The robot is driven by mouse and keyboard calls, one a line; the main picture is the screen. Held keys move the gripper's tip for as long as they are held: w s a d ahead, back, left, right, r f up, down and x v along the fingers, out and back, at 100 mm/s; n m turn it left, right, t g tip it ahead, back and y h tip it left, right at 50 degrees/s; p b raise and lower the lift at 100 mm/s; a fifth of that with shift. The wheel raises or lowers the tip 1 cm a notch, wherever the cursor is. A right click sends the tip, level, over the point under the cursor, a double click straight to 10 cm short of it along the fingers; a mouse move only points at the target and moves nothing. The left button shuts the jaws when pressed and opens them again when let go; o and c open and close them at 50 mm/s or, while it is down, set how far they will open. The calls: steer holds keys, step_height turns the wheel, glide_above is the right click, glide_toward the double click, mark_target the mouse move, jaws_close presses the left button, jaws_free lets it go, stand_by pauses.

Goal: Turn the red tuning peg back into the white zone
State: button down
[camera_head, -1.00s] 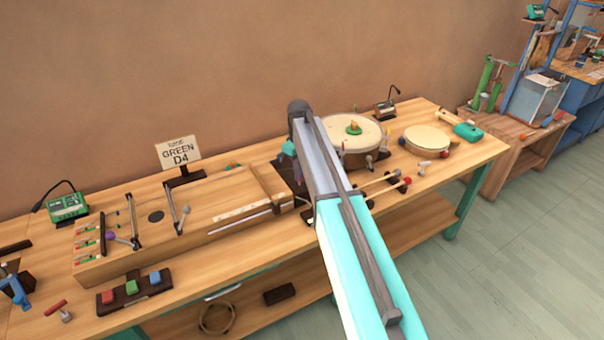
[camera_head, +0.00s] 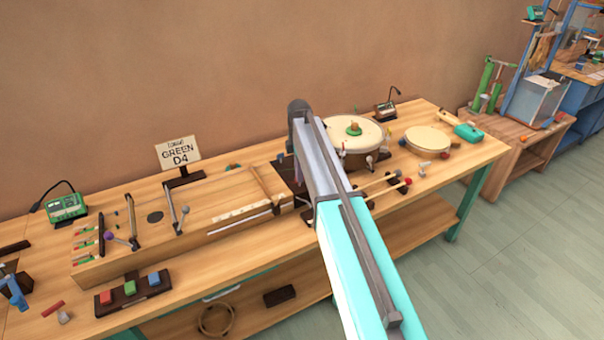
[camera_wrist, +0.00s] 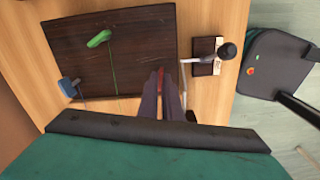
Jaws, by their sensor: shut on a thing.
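The red tuning peg (camera_wrist: 160,74) shows as a small red patch at the lower right edge of a dark wooden board in the wrist view. My gripper (camera_wrist: 162,85) is shut on it, and its two dark fingers hide most of it. A green peg (camera_wrist: 99,38) and a blue peg (camera_wrist: 68,87) stand on the same board (camera_wrist: 135,65), each with a thin string. I cannot make out the white zone around the red peg. In the head view my arm hides the gripper and the red peg.
A small block with a dark-knobbed lever (camera_wrist: 225,52) stands right of the board. In the head view a long wooden box (camera_head: 205,210), a sign reading GREEN D4 (camera_head: 178,151), a large drum (camera_head: 365,133) and a small drum (camera_head: 428,138) stand on the bench.

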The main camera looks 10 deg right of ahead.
steer(key=n, duration=0.4)
steer(key=shift+w+r+n, duration=0.2)
steer(key=shift+w+n, duration=0.1)
steer(key=shift+w, duration=0.05)
steer(key=n, duration=0.3)
steer(key=shift+n, duration=0.3)
steer(key=n, duration=0.3)
steer(key=shift+n+b, duration=0.3)
steer(key=shift+n, duration=1.8)
steer(key=c, duration=1.9)
jaws_free()
steer(key=shift+c, duration=0.2)
steer(key=shift+s+f, duration=0.1)
steer(key=shift+f, duration=0.05)
